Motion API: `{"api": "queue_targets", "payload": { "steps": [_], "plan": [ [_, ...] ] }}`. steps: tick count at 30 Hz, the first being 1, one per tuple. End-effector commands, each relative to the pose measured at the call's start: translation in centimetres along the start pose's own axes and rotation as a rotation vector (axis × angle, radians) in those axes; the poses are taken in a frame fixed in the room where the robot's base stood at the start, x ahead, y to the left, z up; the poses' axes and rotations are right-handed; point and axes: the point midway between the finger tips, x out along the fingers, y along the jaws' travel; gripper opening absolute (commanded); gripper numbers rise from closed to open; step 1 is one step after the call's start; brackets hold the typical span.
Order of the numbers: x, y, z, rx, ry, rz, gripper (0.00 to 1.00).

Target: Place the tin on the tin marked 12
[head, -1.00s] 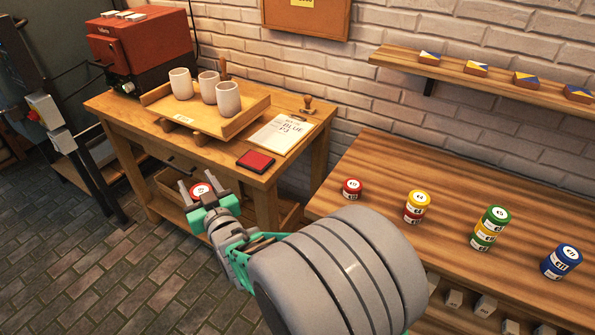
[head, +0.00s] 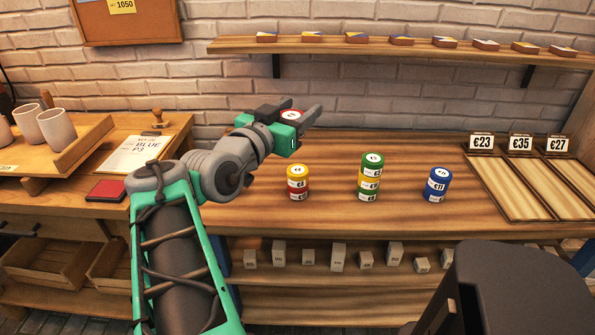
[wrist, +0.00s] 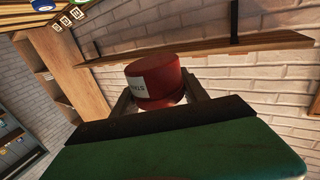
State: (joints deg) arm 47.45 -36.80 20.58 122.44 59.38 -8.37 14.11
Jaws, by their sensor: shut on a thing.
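My gripper (head: 298,110) is shut on a red tin (head: 291,116) with a white-labelled lid, held in the air above the back of the wooden bench. In the wrist view the red tin (wrist: 155,82) sits between the two fingers, with a white label on its side. On the bench stand a yellow tin on a red tin (head: 297,183), a green-yellow-green stack (head: 370,178) and a blue stack (head: 437,185). The labels are too small to read surely, so I cannot tell which tin is marked 12. The single red tin seen earlier on the bench is not visible now.
Price-marked trays (head: 517,187) lie at the right of the bench (head: 330,220). A shelf (head: 345,46) with small boxes hangs above. A side table at left holds cups (head: 57,128) and a red pad (head: 106,190). A dark rounded object (head: 510,295) blocks the lower right.

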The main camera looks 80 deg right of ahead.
Motion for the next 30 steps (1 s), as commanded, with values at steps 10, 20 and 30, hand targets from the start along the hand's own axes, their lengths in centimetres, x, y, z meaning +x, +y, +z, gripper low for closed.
{"api": "queue_targets", "payload": {
  "steps": [10,20,30],
  "plan": [
    [-0.4,6.4,3.4,-0.003,0.001,0.21,0.06],
    [0.6,5.4,4.1,-0.008,0.0,0.209,0.06],
    [7.2,-0.8,9.2,-0.01,-0.002,0.208,0.06]
  ]
}}
